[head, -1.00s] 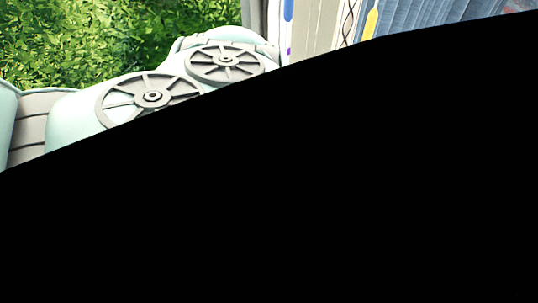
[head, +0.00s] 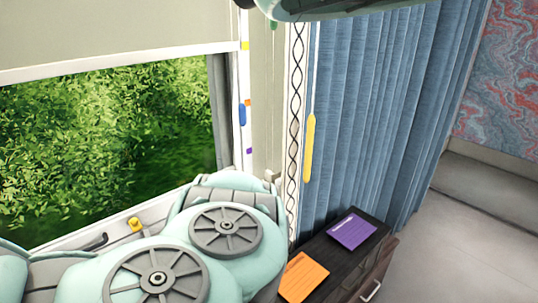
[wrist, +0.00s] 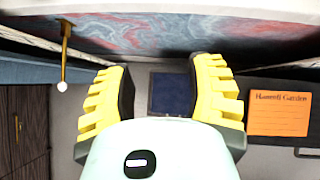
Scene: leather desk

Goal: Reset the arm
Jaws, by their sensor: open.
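My gripper (wrist: 167,97) shows in the wrist view with its two yellow ribbed fingers spread apart. It is open, and nothing is between the fingers. In the head view my arm's pale green links fill the lower left, and another pale green part of me crosses the top edge. The gripper itself does not show in the head view.
A dark wooden cabinet (head: 335,262) stands at the lower right with an orange card (head: 304,278) and a purple card (head: 352,230) on top. A blue curtain (head: 385,110) hangs behind it. A window (head: 110,140) is at left. Floor (head: 465,225) at right is clear.

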